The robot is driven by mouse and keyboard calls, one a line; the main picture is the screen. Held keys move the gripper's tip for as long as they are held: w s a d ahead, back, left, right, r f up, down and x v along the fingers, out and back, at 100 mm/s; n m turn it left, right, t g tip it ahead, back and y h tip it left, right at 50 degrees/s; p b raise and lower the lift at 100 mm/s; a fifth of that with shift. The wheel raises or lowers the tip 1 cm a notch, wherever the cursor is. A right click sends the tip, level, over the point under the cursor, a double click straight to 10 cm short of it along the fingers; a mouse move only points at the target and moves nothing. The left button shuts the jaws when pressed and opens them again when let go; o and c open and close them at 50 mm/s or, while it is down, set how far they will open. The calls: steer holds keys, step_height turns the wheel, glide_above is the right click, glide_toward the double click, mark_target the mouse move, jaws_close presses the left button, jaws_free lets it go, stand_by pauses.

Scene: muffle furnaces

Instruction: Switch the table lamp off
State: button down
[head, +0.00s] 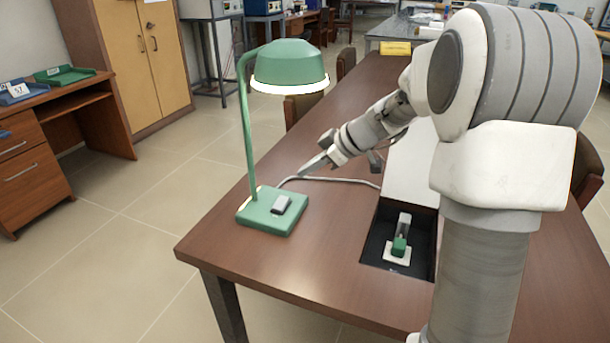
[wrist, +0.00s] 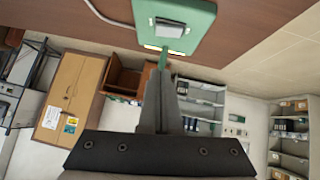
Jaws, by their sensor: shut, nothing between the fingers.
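The green table lamp (head: 290,66) stands upright near the left edge of the brown table, and the rim under its shade glows white. Its square base carries a grey rocker switch (head: 281,204). In the wrist view the green base (wrist: 204,22) and the switch (wrist: 169,28) show upside down at the top. My gripper (head: 305,170) is shut and empty, above the table and a little behind and right of the base in the head view. In the wrist view its closed fingers (wrist: 161,75) point toward the base, apart from the switch. The lamp's bulb is hidden.
A grey cord (head: 340,180) runs from the lamp across the table (head: 290,255). A black recess with a green-and-white device (head: 399,245) lies to the right, a white panel (head: 408,165) behind it. A yellow sign (head: 395,48) stands far back. The front left tabletop is clear.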

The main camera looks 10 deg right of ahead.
steer(key=b, duration=0.1)
glide_above(281, 198)
steer(key=s+d, duration=0.2)
steer(key=s, duration=0.1)
step_height(281, 198, down, 6)
steer(key=shift+w+a+r, duration=0.15)
steer(key=shift+r, duration=0.05)
steer(key=f, duration=0.2)
steer(key=shift+w+f+b, duration=0.25)
steer(key=shift+f+b, duration=0.05)
steer(key=shift+w+f, duration=0.1)
steer(key=shift+f, duration=0.6)
